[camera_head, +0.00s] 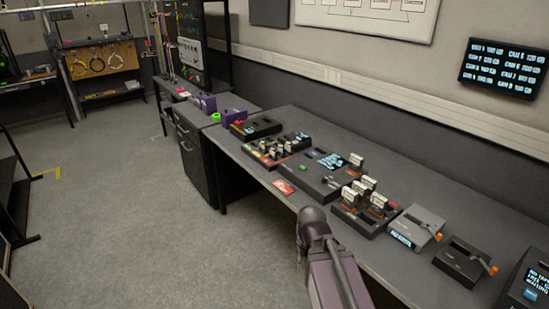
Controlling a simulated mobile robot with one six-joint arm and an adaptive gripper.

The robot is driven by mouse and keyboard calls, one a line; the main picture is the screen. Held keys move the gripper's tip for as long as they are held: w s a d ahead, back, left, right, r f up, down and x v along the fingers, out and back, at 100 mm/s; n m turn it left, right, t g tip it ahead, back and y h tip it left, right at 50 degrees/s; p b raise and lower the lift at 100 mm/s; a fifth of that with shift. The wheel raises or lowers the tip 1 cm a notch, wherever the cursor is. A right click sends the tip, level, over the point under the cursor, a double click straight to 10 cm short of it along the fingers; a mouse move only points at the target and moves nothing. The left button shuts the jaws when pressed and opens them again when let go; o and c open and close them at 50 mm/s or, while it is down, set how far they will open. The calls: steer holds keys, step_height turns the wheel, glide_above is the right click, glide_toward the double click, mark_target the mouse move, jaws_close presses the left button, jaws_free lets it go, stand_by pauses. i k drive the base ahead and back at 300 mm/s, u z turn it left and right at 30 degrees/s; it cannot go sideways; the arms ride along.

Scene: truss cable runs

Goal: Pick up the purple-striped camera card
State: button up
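Several pale upright cards stand in a dark card tray (348,217) on the long grey bench; one card (377,203) is near its right side and another card (350,196) is further left. A lone card (356,160) stands behind them. Smaller cards (275,152) stand in a rack further left. The cards are too small here to tell which one has a purple stripe. My arm rises from the bottom edge in front of the bench, its rounded grey joint just short of the bench's front edge. My gripper cannot be made out.
A grey device (416,228) and a dark device (463,262) with orange-tipped levers stand right of the tray. A red card (284,187) lies at the bench edge. The floor (140,210) at left is open.

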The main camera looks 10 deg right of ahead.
mark_target(273, 153)
steer(key=k, duration=0.7)
steer(key=u, duration=0.45)
steer(key=i, duration=1.9)
steer(key=z, duration=1)
steer(key=i, duration=0.45)
steer(key=z, duration=0.2)
